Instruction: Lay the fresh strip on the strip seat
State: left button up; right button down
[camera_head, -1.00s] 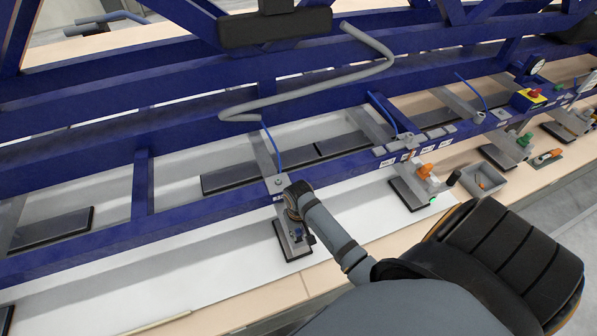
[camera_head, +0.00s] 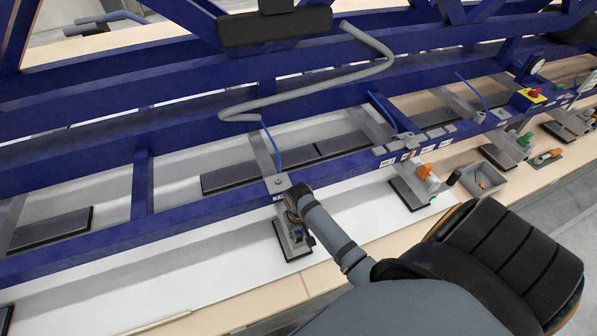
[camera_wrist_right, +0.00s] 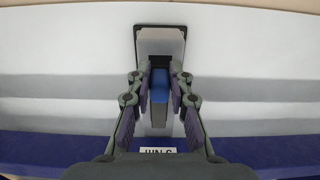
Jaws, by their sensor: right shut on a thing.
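My right gripper (camera_wrist_right: 160,80) is shut on a narrow blue block (camera_wrist_right: 160,86) above a grey metal piece with a dark-edged foot (camera_wrist_right: 160,38). In the head view my right gripper (camera_head: 298,232) reaches down over the same dark-edged foot (camera_head: 292,252), in front of the blue beam. My wrist hides part of it. A thin cream strip (camera_head: 155,323) lies near the front edge of the white surface at lower left, apart from the gripper. I cannot tell whether it is the fresh strip, nor which part is the strip seat. My left gripper is not in view.
A blue frame (camera_head: 175,205) with a bent grey tube (camera_head: 355,75) runs across the view. A clamp with an orange handle (camera_head: 424,172) and a grey bin (camera_head: 482,180) stand to the right. The white surface (camera_head: 130,285) at left is mostly bare.

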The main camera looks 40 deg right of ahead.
jog(key=shift+f, duration=0.65)
jog(key=c, duration=1.1)
grip_release()
jog(key=shift+c, duration=0.2)
jog(key=shift+r+p, duration=0.5)
jog(key=shift+r, duration=3.55)
jog(key=shift+f, duration=0.1)
